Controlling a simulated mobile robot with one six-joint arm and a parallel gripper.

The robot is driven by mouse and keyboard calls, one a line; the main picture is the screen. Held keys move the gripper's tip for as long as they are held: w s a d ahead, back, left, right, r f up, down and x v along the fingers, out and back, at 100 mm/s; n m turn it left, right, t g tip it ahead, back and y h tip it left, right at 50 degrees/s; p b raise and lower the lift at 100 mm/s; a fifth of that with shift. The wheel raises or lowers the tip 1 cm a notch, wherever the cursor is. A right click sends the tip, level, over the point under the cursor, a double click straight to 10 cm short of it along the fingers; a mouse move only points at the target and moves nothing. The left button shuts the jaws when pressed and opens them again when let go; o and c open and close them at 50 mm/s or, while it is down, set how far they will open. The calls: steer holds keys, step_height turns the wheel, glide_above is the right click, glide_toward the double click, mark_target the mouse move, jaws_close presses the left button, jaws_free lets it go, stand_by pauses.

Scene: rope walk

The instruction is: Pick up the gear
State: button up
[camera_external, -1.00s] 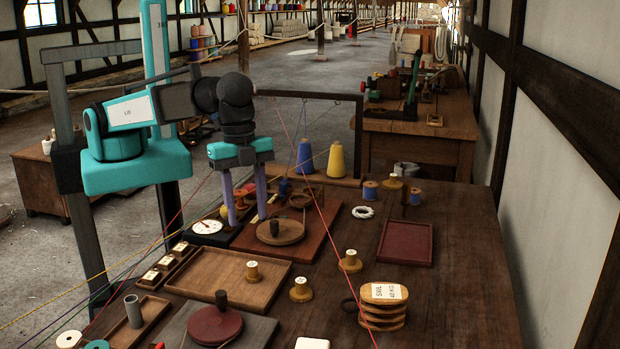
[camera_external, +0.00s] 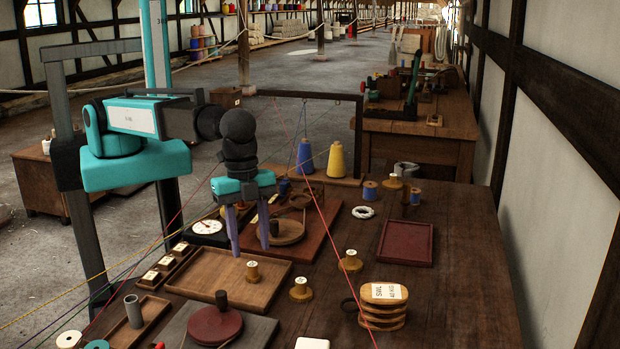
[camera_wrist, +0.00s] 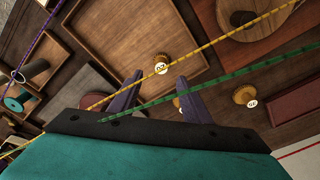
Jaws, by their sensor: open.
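Several small brass pieces with labelled tops stand on the bench, and one of them looks like the gear. The brass gear-like piece (camera_external: 253,271) stands at the right end of a wooden tray (camera_external: 205,283). In the wrist view this piece (camera_wrist: 161,62) has a toothed-looking rim and a white label, and sits in the tray's corner just beyond my fingertips. Similar pieces stand outside the tray, one in front (camera_external: 301,290) and one to the right (camera_external: 350,262). My gripper (camera_external: 250,247) is open and empty, pointing down above and behind the tray piece, apart from it.
A round wooden disc (camera_external: 292,232) on a board lies behind my gripper. A dark red disc (camera_external: 215,326) lies in front of the tray. Thin coloured cords cross the view, yellow (camera_wrist: 215,40) and green (camera_wrist: 225,72) near my fingers. The bench's right side has free room.

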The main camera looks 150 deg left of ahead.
mark_target(252, 264)
steer(key=shift+f, duration=0.7)
steer(key=shift+s+f+p, duration=0.15)
steer(key=shift+f+p, duration=0.65)
steer(key=shift+f, duration=1.8)
steer(key=shift+c, duration=0.5)
jaws_close()
